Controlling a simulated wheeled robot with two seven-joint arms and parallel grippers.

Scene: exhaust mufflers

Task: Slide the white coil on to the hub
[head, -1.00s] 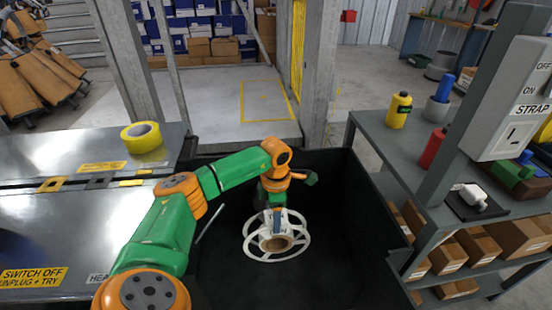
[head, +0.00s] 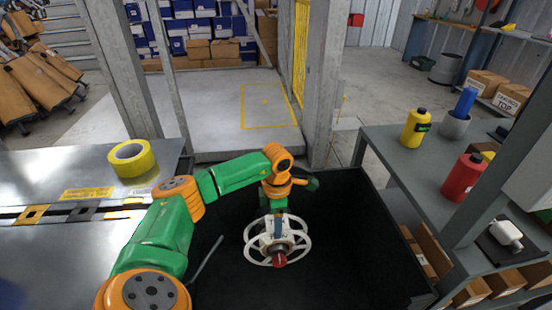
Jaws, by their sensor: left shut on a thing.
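A white spoked ring (head: 306,243), which looks like the white coil or its reel, hangs at the end of my left arm. My left gripper (head: 277,228) points down at its upper middle and is shut on it, with the fingertips partly hidden. At the ring's centre are a dark collar and a red round end (head: 280,261), which may be the hub. I cannot tell whether the collar passes through the ring or only lies in line with it. My right gripper is not in view.
A dark-walled space (head: 345,265) surrounds the ring. A metal bench (head: 60,255) with a yellow tape roll (head: 130,158) is on the left. A grey shelf (head: 410,160) on the right carries a yellow bottle (head: 415,130), a red bottle (head: 464,178) and boxes below.

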